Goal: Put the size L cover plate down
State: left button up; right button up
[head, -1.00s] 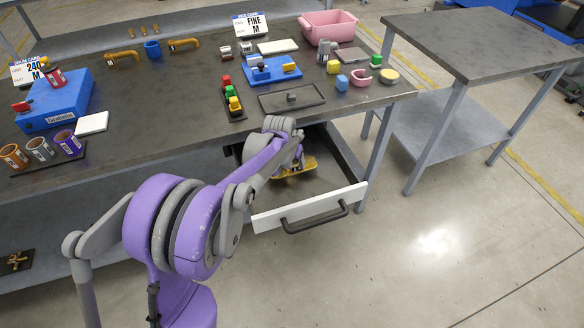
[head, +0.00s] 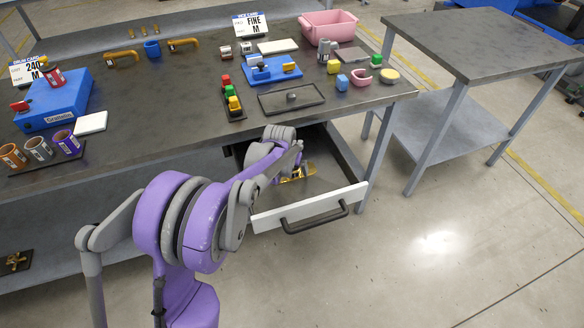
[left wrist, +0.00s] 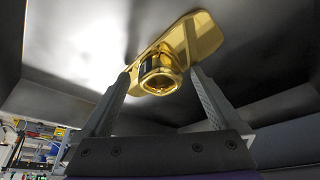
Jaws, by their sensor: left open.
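In the head view a small part of the plate (head: 311,168) shows in the drawer, the rest hidden behind my left arm. My left gripper (left wrist: 160,82) is open, its two fingers apart on either side of the knob. In the head view that gripper is mostly hidden by my arm. My right gripper is in neither view.
The drawer front (head: 310,208) with its dark handle stands pulled out below the workbench (head: 160,95). A dark flat tray (head: 270,106) with a grey knob lies on the bench above it. A pink bin (head: 328,28) and a blue fixture (head: 272,71) stand farther back.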

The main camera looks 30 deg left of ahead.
pick_arm(q)
jog(key=shift+s+r, duration=0.1)
jog(key=shift+r, duration=0.4)
jog(key=a+p+v, duration=0.1)
jog(key=p+v, duration=0.1)
jog(key=v, duration=0.9)
jog(key=s+d+f, duration=0.1)
jog(key=s+d, duration=0.4)
jog(key=s, duration=0.3)
jog(key=s+d+f+m, duration=0.1)
jog(key=s+d, duration=0.4)
jog(key=s, duration=0.4)
jog(key=s+d+f, duration=0.1)
jog(key=s+d, duration=0.4)
jog(key=s, duration=0.4)
jog(key=shift+f+m+t+h, duration=0.3)
jog(key=shift+f+m, duration=0.1)
jog(key=shift+a, duration=0.1)
